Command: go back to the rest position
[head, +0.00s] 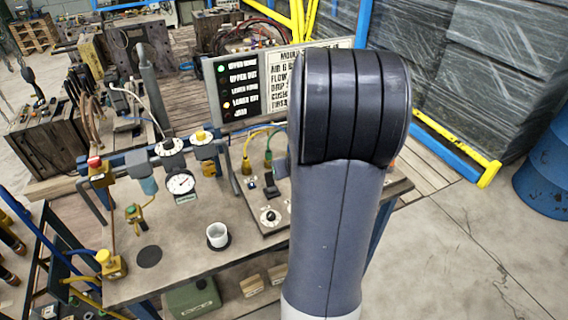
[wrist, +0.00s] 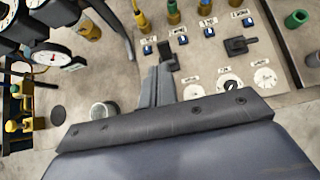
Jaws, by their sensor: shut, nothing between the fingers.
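My gripper (wrist: 158,84) shows in the wrist view as two grey fingers close together, with nothing seen between them. It is above the bench, over the edge of a control panel (wrist: 212,60) with switches and dials. In the head view my own raised arm stands in the middle right and hides the gripper and part of the bench.
A sign board with indicator lights (head: 237,85) stands behind. A blue drum (head: 545,170) stands right; floor at lower right is clear.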

